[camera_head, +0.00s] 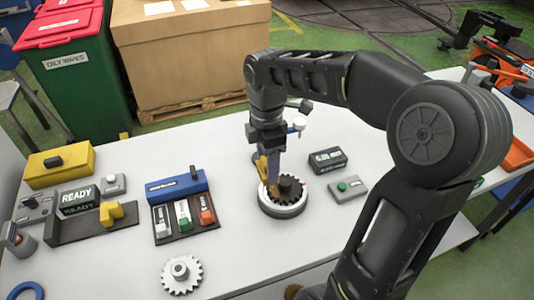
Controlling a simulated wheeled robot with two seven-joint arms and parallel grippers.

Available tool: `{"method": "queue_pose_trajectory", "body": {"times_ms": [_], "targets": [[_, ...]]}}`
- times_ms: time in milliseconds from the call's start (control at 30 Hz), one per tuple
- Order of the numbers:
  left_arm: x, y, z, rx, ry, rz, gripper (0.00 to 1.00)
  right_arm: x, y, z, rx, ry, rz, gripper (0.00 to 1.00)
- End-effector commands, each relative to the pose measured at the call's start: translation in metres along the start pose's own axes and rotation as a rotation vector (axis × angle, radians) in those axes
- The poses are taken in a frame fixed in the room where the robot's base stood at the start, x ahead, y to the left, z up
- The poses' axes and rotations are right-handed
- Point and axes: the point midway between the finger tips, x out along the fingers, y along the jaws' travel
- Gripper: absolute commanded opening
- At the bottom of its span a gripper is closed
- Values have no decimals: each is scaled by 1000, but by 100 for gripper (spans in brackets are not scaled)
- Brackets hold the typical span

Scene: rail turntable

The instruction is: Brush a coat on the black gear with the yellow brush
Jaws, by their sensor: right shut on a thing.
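The black gear (292,187) lies on a round grey-and-white turntable (283,210) in the middle of the white table. My right gripper (268,150) points down just above and to the left of the gear. It is shut on the yellow brush (262,168), whose lower end is close to the gear's left side. I cannot tell whether the bristles touch the gear. The gripper hides part of the brush. My left gripper is not in view.
A blue-backed panel with coloured switches (182,210) is to the left. A white gear (181,274) lies front left. A READY display (76,198) stands farther left.

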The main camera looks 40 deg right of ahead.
Motion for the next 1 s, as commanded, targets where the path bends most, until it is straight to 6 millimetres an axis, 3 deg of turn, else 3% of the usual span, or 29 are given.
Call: {"method": "queue_pose_trajectory", "body": {"times_ms": [533, 1000], "targets": [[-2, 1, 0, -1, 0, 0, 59, 0, 3, -2, -4, 5, 13, 27], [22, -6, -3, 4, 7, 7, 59, 37, 3, -2, -4, 5, 12, 27]]}}
